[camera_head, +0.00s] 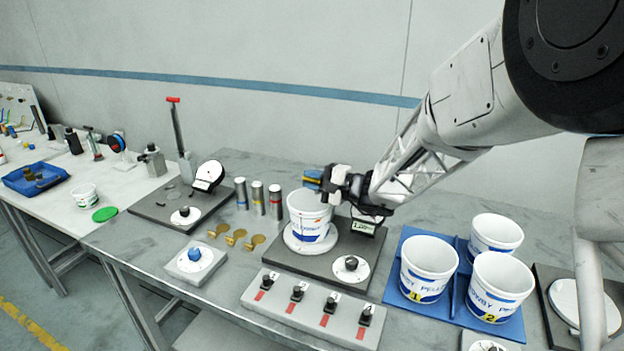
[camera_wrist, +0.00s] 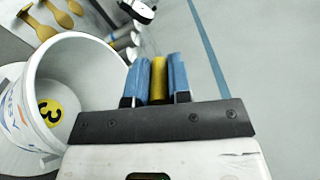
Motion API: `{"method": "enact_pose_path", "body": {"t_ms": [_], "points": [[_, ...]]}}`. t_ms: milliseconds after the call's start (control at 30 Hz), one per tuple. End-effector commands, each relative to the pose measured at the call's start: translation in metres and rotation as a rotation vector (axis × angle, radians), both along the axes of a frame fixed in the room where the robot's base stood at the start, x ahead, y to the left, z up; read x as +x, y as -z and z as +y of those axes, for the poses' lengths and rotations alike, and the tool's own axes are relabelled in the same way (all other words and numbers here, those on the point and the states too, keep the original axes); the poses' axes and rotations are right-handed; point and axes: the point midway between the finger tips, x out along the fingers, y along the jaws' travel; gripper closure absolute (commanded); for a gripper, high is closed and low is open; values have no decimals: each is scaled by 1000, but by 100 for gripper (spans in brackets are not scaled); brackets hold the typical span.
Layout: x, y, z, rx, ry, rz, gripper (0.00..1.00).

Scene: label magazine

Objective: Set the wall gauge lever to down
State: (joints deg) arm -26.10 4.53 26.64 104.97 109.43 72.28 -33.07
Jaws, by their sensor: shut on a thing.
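A tall grey lever (camera_head: 177,128) with a red tip stands nearly upright, leaning slightly, at the back of a dark base plate (camera_head: 150,210). A round white gauge dial (camera_head: 209,175) is to its right on the same plate. I see no label tying either to the wall. My gripper (camera_head: 313,180) is well right of the lever, above and behind a white bucket (camera_head: 309,222). In the wrist view, its blue fingers (camera_wrist: 158,78) are shut on a narrow yellow piece (camera_wrist: 158,72). The fingers hide most of this piece. The lever is not clear in the wrist view.
The bucket stands on a round scale, its label numbered 3 in the wrist view. Three banded cylinders (camera_head: 258,197) and brass pieces (camera_head: 236,236) lie between gripper and lever plate. A switch box (camera_head: 313,309) is in front. Several buckets stand right on a blue tray (camera_head: 399,285).

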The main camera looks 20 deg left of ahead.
Motion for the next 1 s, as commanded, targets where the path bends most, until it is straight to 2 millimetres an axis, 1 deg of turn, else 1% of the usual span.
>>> {"method": "enact_pose_path", "body": {"t_ms": [33, 100, 200, 467, 667, 867, 1000], "points": [[0, 0, -1, 0, 1, 1, 80], [0, 0, -1, 0, 1, 1, 69], [0, 0, 0, 0, 1, 1, 56], [0, 0, 0, 0, 1, 1, 56], [0, 0, -6, 1, 1, 1, 56], [1, 0, -24, -1, 3, 1, 56], [1, -1, -41, 0, 3, 1, 56]]}}
